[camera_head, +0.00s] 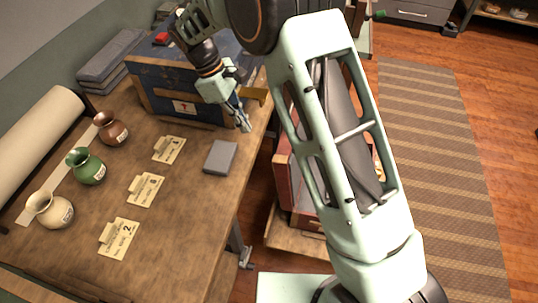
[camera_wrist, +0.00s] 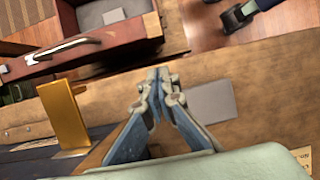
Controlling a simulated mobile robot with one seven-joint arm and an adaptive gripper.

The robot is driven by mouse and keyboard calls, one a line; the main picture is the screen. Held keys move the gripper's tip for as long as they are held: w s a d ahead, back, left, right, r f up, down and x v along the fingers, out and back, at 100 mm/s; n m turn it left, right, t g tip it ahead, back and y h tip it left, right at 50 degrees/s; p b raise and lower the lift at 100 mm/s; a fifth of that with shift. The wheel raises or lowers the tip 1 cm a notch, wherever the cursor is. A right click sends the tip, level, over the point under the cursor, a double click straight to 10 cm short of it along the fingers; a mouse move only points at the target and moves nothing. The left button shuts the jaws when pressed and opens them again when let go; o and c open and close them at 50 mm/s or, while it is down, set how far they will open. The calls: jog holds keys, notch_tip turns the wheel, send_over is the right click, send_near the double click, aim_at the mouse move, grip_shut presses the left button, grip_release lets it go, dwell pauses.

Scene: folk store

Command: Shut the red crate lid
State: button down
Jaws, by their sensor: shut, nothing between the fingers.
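A red crate (camera_head: 283,172) stands low beside the table's right edge in the head view, largely hidden behind my arm. A red-brown wooden box (camera_wrist: 112,40) at the upper left of the wrist view seems to be the same crate. Its near wall carries a metal handle, and a grey surface shows inside. I cannot make out its lid clearly. My gripper (camera_head: 243,122) is shut and empty above the table, in front of the blue chest and left of the crate. Its fingertips (camera_wrist: 157,76) meet in the wrist view, apart from the crate.
The blue chest (camera_head: 165,88) with a brass bracket (camera_wrist: 64,115) stands on the table (camera_head: 190,215). A grey block (camera_head: 220,157), paper tags and three vases (camera_head: 88,168) lie or stand nearby. A striped rug (camera_head: 440,130) covers the floor at right.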

jog(key=x, duration=1.9)
jog(key=shift+d, duration=0.15)
